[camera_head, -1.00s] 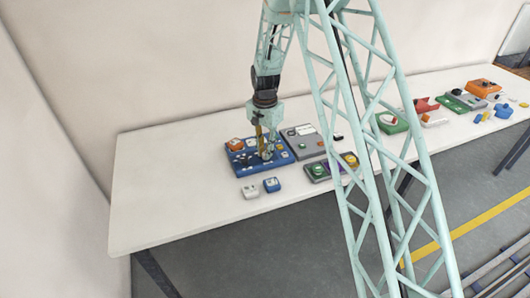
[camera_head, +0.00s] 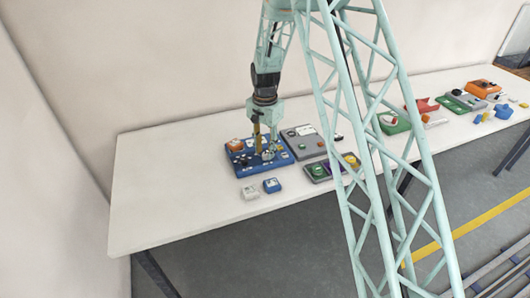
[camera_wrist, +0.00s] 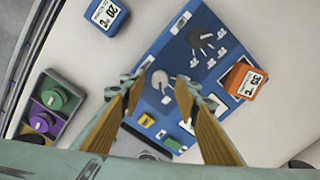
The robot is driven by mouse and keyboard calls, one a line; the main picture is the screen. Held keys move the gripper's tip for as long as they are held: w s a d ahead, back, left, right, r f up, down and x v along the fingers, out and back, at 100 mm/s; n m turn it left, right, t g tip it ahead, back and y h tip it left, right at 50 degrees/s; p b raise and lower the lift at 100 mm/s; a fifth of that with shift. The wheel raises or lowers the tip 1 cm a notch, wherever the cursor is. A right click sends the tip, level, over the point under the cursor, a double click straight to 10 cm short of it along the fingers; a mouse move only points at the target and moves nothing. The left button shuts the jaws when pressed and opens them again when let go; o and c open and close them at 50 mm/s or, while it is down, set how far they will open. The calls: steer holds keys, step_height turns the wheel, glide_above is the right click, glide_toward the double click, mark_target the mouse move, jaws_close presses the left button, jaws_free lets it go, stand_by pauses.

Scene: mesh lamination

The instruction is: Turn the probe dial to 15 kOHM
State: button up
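A blue panel (camera_head: 240,168) lies on the table. In the wrist view the panel (camera_wrist: 178,58) carries a dark dial (camera_wrist: 201,38) with small white labels beside it, too small to read. A round grey knob (camera_wrist: 161,77) also sits on the panel. My gripper (camera_wrist: 157,82) is open; its two yellow-brown fingers are apart, with the grey knob between the tips in the picture. I cannot tell whether they touch it. The dark dial is beyond the right finger. In the head view my gripper (camera_head: 265,148) is over the panel.
A grey panel (camera_head: 307,147) and a panel with green and purple knobs (camera_wrist: 50,110) stand beside the blue panel. The front left of the table (camera_head: 165,200) is clear.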

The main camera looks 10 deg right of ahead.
mark_target(265, 155)
step_height(265, 155, up, 11)
stand_by(0.7)
stand_by(0.3)
steer(key=s+r+n+t+b, duration=0.25)
steer(key=s+r+n, duration=0.25)
steer(key=s+r, duration=2)
steer(key=s+n+t+b, duration=0.1)
steer(key=s+n, duration=0.4)
steer(key=s, duration=2.5)
steer(key=shift+s+r+b, duration=0.15)
steer(key=shift+r+b, duration=0.3)
steer(key=shift+b, duration=0.25)
